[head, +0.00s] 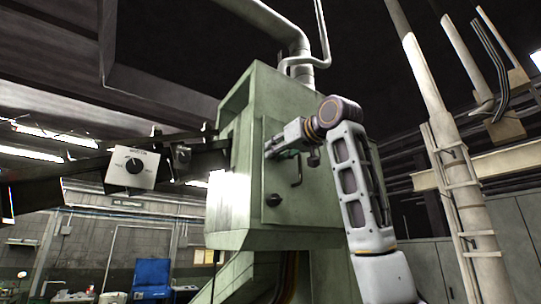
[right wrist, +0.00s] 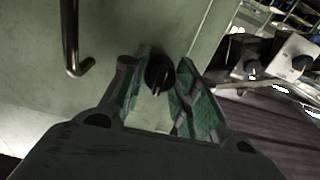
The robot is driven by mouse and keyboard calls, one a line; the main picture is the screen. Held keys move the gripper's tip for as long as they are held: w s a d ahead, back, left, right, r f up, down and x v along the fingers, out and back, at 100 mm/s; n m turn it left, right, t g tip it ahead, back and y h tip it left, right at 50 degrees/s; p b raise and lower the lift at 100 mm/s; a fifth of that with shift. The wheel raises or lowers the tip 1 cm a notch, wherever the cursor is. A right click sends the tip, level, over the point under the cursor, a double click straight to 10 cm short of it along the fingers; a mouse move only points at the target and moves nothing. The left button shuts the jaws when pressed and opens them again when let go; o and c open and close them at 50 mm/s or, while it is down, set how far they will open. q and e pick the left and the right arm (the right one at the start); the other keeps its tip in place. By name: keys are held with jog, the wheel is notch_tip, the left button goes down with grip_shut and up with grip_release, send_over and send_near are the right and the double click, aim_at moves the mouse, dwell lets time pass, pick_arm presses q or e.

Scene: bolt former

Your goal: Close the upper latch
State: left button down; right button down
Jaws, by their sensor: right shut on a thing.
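The green machine cabinet (head: 315,215) stands in the middle of the head view, its door facing me. My right gripper (head: 272,153) is at the upper part of this door, and in the right wrist view its green-padded fingers (right wrist: 162,92) stand on either side of a dark round upper latch (right wrist: 160,72). The gripper is shut on this latch. In the head view the upper latch is hidden by the gripper. A lower dark latch (head: 273,200) shows below it on the same door. My left gripper is not in view.
A dark bent door handle (head: 297,171) sticks out beside the gripper; it also shows in the right wrist view (right wrist: 72,40). A control box (head: 133,168) hangs on a dark arm to the left. A pale pipe and ladder (head: 450,170) stand at right.

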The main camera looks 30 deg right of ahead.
jog(key=shift+n+p, duration=0.35)
jog(key=shift+n, duration=4.95)
jog(key=c, duration=0.9)
grip_release()
